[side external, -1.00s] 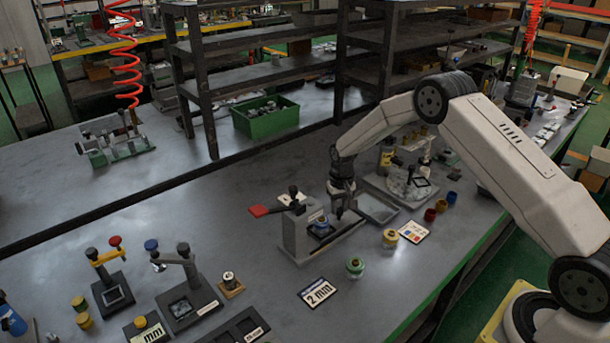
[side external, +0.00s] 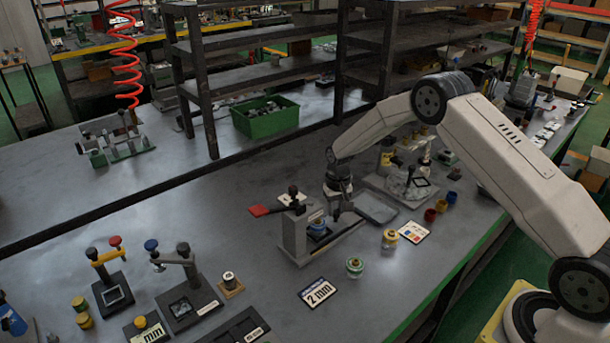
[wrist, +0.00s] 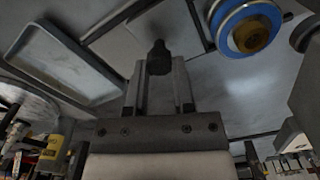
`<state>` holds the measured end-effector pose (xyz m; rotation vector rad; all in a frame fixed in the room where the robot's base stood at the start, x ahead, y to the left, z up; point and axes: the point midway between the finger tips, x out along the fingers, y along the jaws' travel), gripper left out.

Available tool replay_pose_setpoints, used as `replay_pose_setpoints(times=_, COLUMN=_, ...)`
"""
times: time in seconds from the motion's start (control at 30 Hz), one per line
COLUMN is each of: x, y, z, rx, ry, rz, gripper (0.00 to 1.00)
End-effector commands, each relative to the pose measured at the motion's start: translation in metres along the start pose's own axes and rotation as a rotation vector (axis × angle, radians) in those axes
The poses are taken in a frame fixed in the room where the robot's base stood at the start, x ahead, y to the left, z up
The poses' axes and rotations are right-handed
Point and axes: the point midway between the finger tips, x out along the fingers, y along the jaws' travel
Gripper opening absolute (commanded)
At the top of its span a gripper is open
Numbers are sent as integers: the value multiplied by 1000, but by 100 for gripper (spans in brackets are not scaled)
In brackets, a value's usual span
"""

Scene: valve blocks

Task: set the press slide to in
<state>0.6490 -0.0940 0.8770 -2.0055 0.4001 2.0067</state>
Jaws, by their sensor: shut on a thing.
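The press (side external: 296,238) is a grey block frame with a red lever (side external: 259,211) and a low base reaching right. A blue ringed part (side external: 318,227) sits at the press; the wrist view shows it as a blue and white ring with a brass middle (wrist: 246,27). My gripper (side external: 338,212) is low over the base, right of the blue part. In the wrist view my gripper (wrist: 161,78) is shut on a dark knob (wrist: 158,57) between its fingers. I take it for the slide's knob; the slide itself is partly hidden.
A shallow grey tray (side external: 376,207) lies close right of the gripper. Two clamp fixtures stand at left. Bench behind the press is clear.

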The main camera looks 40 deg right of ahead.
Motion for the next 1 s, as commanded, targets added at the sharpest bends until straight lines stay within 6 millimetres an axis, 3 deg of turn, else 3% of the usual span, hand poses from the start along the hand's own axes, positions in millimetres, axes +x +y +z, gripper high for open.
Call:
replay_pose_setpoints(times=0.2, x=0, y=-28, z=12, rx=-3, ry=-1, rz=-1, gripper=0)
replay_pose_setpoints(times=0.5, x=0, y=-32, z=13, rx=-1, ry=-2, rz=-3, gripper=0)
replay_pose_setpoints(times=0.53, x=0, y=-32, z=14, rx=-1, ry=-2, rz=-3, gripper=41)
replay_pose_setpoints(times=0.6, x=0, y=-32, z=13, rx=-1, ry=-2, rz=-3, gripper=63)
replay_pose_setpoints(times=0.63, x=0, y=-32, z=13, rx=-1, ry=-1, rz=-3, gripper=67)
replay_pose_setpoints(times=1.0, x=-2, y=-30, z=12, rx=-1, ry=0, rz=-1, gripper=67)
